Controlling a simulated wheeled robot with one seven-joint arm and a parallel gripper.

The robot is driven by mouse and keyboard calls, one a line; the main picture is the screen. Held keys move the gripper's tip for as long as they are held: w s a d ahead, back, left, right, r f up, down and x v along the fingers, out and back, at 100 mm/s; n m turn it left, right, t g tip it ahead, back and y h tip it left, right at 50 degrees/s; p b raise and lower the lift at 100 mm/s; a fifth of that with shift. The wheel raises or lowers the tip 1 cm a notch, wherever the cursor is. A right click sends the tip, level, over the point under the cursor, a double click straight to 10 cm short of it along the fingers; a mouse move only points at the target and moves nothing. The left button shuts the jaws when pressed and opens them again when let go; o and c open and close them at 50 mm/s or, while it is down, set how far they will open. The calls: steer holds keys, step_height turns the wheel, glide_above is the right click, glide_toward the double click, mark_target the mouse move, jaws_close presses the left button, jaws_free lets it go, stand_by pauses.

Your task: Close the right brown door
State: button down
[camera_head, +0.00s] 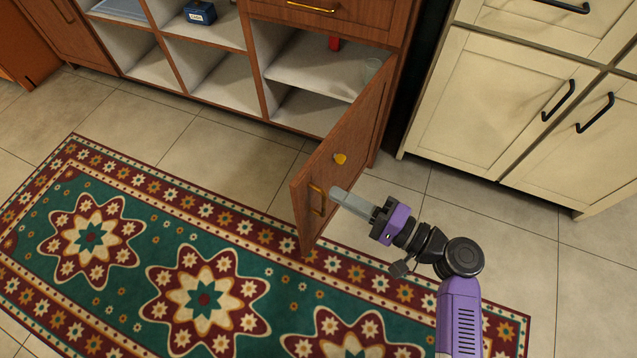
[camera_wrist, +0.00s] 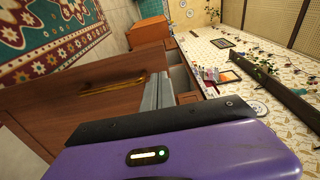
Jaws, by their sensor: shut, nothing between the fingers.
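The right brown door (camera_head: 340,157) stands wide open, swung out from the brown cabinet over the rug. The grey fingers of my gripper (camera_wrist: 158,88) are together near that handle.
The open cabinet shelves (camera_head: 320,68) behind the door hold a red item (camera_head: 334,43) and a clear glass (camera_head: 372,70). A blue box (camera_head: 200,12) sits on a left shelf. Cream cabinets (camera_head: 490,105) stand at right. A patterned rug (camera_head: 120,262) covers the floor at left; bare tiles lie at right.

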mark_target(305, 178)
steer(key=shift+b+x, duration=0.45)
steer(key=shift+x, duration=2.5)
steer(key=shift+a, duration=0.15)
